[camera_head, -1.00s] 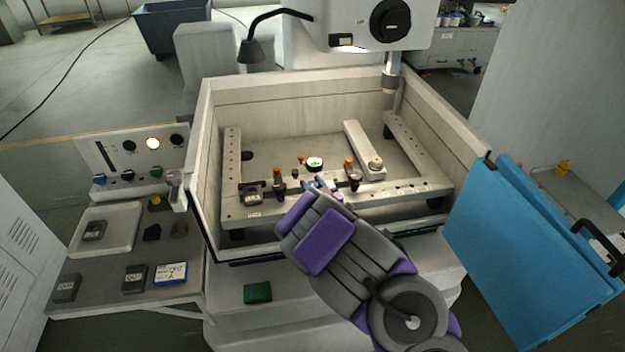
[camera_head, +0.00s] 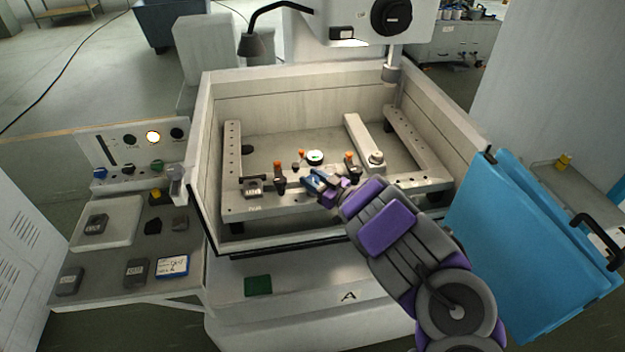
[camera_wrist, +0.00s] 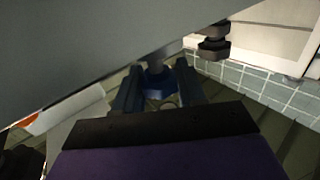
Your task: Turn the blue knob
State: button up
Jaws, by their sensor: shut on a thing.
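A blue knob (camera_wrist: 157,82) on a grey shaft sits between the jaws of my gripper (camera_wrist: 159,90) in the wrist view. The gripper is shut on it. In the head view, my gripper (camera_head: 322,184) reaches the front rail of the frame inside the open tank, and the blue knob (camera_head: 316,178) is partly hidden by the jaws. Another blue knob (camera_head: 99,173) is on the control panel at the left, well away from my gripper.
The tank walls (camera_head: 203,150) surround the frame. Orange-topped clamps (camera_head: 279,168) and a round dial (camera_head: 315,158) stand close to my gripper. A blue door panel (camera_head: 530,250) is at the right. A side shelf at the left holds a white tray (camera_head: 90,205) and several blocks.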

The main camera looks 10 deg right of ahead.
jog(key=shift+w+d+r, duration=0.1)
jog(key=shift+r, duration=0.1)
jog(key=o, duration=0.9)
jog(key=shift+o, duration=0.7)
jog(key=shift+f, duration=0.1)
jog(key=p+v, duration=0.3)
jog(key=v, duration=1.4)
jog(key=shift+d, duration=0.25)
jog(key=shift+f, duration=0.15)
